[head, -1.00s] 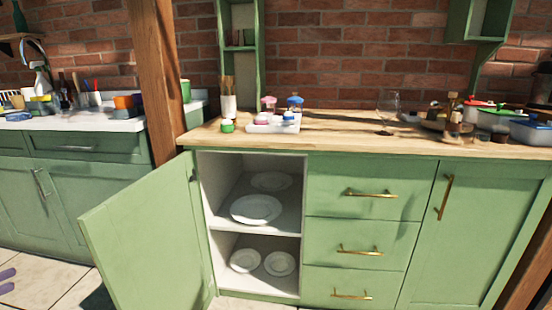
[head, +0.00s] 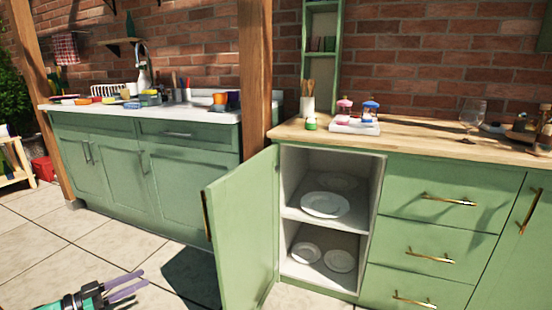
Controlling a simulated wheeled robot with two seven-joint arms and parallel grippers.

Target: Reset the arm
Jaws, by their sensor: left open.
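My left gripper (head: 126,286) is in the lower left of the head view, low over the tiled floor. Its two purple fingers are apart with nothing between them. It is to the left of the open green cabinet door (head: 240,235) and apart from it. Part of my left arm shows at the bottom edge. My right gripper is not in the head view.
The open cabinet holds white plates (head: 325,204) on two shelves. Its door juts out into the room. A wooden counter (head: 420,140) above carries jars and a glass. A sink counter (head: 140,112) stands at the back left. The tiled floor (head: 60,225) on the left is clear.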

